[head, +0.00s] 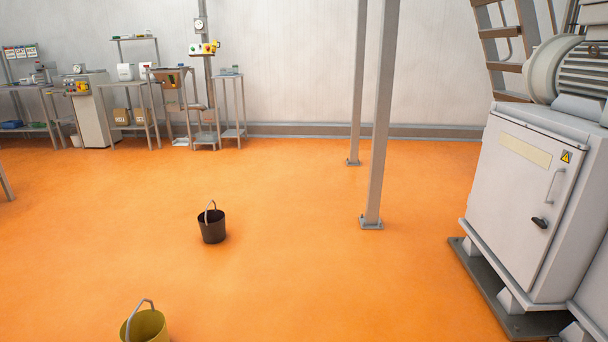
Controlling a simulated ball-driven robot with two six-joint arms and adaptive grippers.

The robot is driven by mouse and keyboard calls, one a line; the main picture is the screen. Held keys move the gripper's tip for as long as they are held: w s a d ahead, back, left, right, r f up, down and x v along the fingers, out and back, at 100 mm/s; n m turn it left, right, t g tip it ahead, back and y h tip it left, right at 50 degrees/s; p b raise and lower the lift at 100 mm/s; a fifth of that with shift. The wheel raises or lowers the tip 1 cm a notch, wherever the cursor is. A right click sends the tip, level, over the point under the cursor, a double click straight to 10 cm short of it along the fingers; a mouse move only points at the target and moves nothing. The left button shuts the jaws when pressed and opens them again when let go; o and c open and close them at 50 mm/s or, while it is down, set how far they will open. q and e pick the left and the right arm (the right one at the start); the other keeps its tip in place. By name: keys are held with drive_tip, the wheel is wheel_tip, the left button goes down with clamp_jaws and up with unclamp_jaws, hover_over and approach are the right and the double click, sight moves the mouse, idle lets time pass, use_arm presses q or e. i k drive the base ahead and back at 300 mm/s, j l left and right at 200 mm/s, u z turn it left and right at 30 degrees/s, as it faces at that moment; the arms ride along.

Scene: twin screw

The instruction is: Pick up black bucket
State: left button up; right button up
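A black bucket (212,231) stands upright on the orange floor, a little left of the middle in the head view. Its grey handle is raised above the rim. Neither of my grippers shows in the head view, so nothing is seen touching the bucket.
A yellow bucket (146,327) stands nearer, at the bottom edge, partly cut off. Two grey posts (377,150) rise right of the middle. A large grey machine cabinet (520,205) on a dark base fills the right. Benches (135,105) line the back left wall. The orange floor (300,270) around the black bucket is clear.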

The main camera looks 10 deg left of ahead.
sight(212, 220)
drive_tip(key=i+u, duration=0.15)
drive_tip(key=i, duration=0.8)
drive_tip(key=i+u, duration=0.1)
drive_tip(key=i, duration=0.85)
drive_tip(key=i+u, duration=0.4)
drive_tip(key=i+l+u, duration=0.15)
drive_tip(key=u, duration=0.2)
drive_tip(key=i+l+u, duration=0.6)
drive_tip(key=u, duration=0.15)
drive_tip(key=i+l, duration=0.05)
drive_tip(key=i, duration=0.05)
